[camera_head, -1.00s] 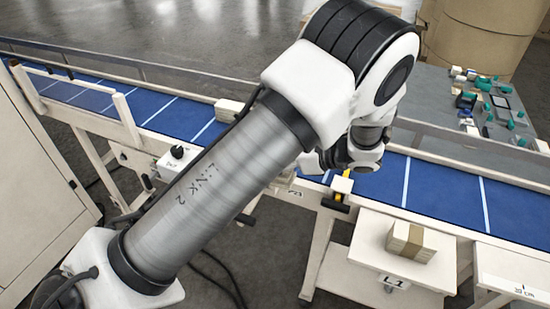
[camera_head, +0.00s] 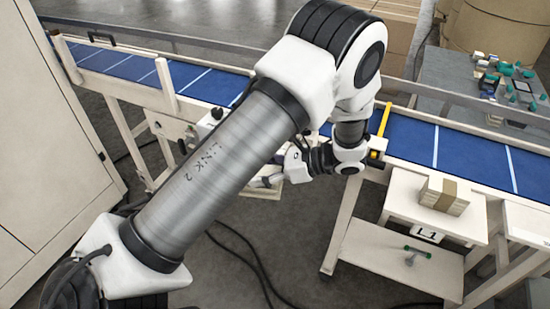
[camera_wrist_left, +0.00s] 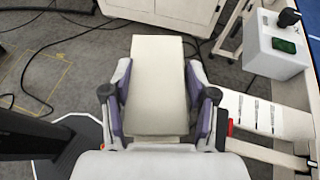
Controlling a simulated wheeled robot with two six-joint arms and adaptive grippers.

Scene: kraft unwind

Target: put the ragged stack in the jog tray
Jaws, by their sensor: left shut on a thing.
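My left gripper (camera_wrist_left: 158,100) is shut on a cream, block-like stack (camera_wrist_left: 158,72), with purple-lined fingers on both its sides in the left wrist view. The stack lies along the fingers and reaches past their tips. Its edges look fairly even here; I cannot tell how ragged it is. In the head view my left gripper (camera_head: 268,180) shows small beside the conveyor, partly behind my arm, and its load is mostly hidden. I cannot pick out the jog tray for certain. A pale slotted surface (camera_wrist_left: 262,112) lies right of the gripper in the wrist view. My right gripper is not in view.
A blue conveyor (camera_head: 410,138) crosses behind my arm. A banded stack (camera_head: 443,195) sits on a white stand (camera_head: 400,200) labelled L1, with a green-handled tool (camera_head: 418,254) on its lower shelf. A control box with a black knob (camera_wrist_left: 288,18) stands right. Cables cross the floor.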

